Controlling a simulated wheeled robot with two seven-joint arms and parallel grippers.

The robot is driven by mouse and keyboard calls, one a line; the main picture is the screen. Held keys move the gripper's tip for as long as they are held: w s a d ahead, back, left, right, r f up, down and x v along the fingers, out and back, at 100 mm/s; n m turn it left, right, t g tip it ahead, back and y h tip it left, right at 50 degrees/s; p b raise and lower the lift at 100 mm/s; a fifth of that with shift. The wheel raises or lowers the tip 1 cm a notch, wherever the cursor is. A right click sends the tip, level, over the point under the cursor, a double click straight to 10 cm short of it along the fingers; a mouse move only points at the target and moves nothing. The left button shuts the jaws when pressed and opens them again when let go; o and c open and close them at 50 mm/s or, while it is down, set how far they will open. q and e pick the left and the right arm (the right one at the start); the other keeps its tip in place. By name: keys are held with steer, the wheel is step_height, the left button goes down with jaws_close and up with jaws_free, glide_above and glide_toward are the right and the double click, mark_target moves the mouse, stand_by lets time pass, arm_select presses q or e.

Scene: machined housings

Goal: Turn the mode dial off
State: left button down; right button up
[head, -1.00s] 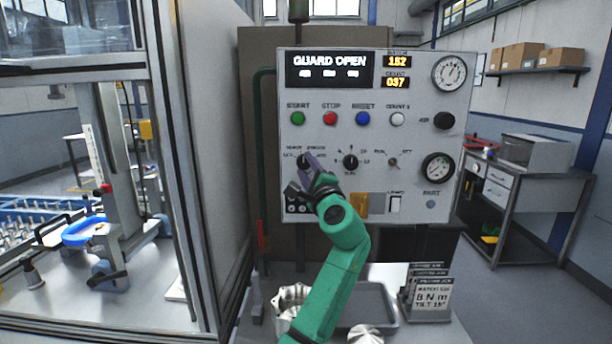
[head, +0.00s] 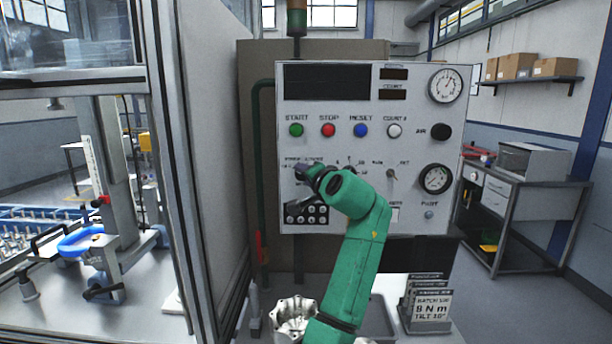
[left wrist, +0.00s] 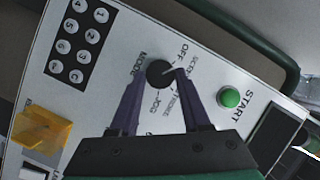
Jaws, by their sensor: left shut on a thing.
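The mode dial (left wrist: 159,74) is a round black knob on the white control panel (head: 365,100). In the left wrist view it sits between the two dark fingers of my left gripper (left wrist: 164,75), which is shut on it. A pale mark on the dial points toward the OFF label (left wrist: 181,51). The MODE and JOG labels are also legible around it. My right gripper is in neither view.
Start (head: 296,130), stop (head: 328,130) and reset (head: 361,130) buttons sit above the dial; a keypad (head: 306,213) is below. The panel display (head: 327,82) is dark. A yellow cover (left wrist: 40,129) shows in the wrist view. A machined housing (head: 294,315) stands below the panel.

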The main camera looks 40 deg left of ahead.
arm_select(q)
steer(key=shift+r+n+h+p, duration=0.25)
steer(key=shift+n+h, duration=0.25)
steer(key=shift+n, duration=0.5)
steer(key=shift+c, duration=1.8)
jaws_free()
steer(key=shift+a+f, duration=0.1)
steer(key=b+v, duration=0.4)
steer(key=v, duration=1)
steer(key=shift+s+b, duration=0.25)
steer(key=shift+b, duration=0.05)
